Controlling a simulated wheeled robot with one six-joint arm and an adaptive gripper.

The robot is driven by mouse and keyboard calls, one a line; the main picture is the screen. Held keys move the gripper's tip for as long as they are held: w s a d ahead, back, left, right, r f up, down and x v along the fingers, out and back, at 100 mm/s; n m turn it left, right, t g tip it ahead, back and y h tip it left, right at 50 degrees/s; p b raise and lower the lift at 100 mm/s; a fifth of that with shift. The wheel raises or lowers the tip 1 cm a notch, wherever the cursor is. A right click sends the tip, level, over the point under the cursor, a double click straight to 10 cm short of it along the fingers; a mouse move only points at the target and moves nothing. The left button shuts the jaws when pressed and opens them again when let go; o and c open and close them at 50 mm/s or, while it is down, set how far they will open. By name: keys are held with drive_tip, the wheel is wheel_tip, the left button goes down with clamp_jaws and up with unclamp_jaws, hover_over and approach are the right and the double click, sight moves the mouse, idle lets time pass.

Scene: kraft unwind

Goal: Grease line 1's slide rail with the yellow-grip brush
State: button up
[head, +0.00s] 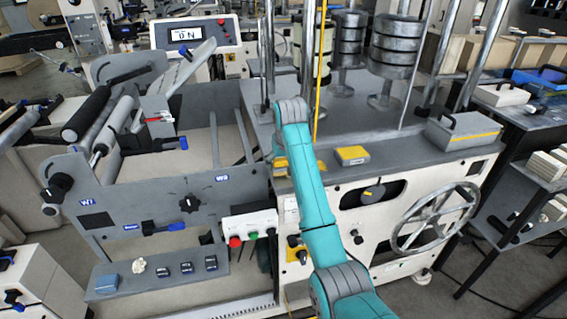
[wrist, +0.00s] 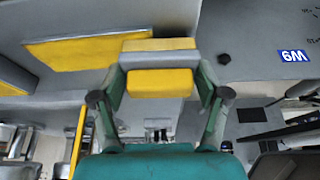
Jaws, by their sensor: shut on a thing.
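In the wrist view my gripper (wrist: 160,98) is shut on a block-shaped thing with yellow faces and a grey band, which looks like the yellow-grip brush (wrist: 160,83). Its bristles do not show. It is close to a grey machine surface; I cannot tell whether it touches. In the head view my teal arm reaches to the front corner of the machine table. My gripper is hidden there, and a small yellow patch (head: 280,162) shows just left of the arm. I cannot pick out line 1's slide rail for certain.
A yellow-topped block (head: 352,155) lies on the machine table right of my arm. A handwheel (head: 435,218) stands out at the front right. A control box with red and green buttons (head: 247,227) is left of the arm. A roller frame (head: 115,120) stands farther left.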

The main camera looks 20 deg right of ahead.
drive_tip(key=shift+r, duration=3)
drive_tip(key=shift+r, duration=1.5)
drive_tip(key=shift+d, duration=0.1)
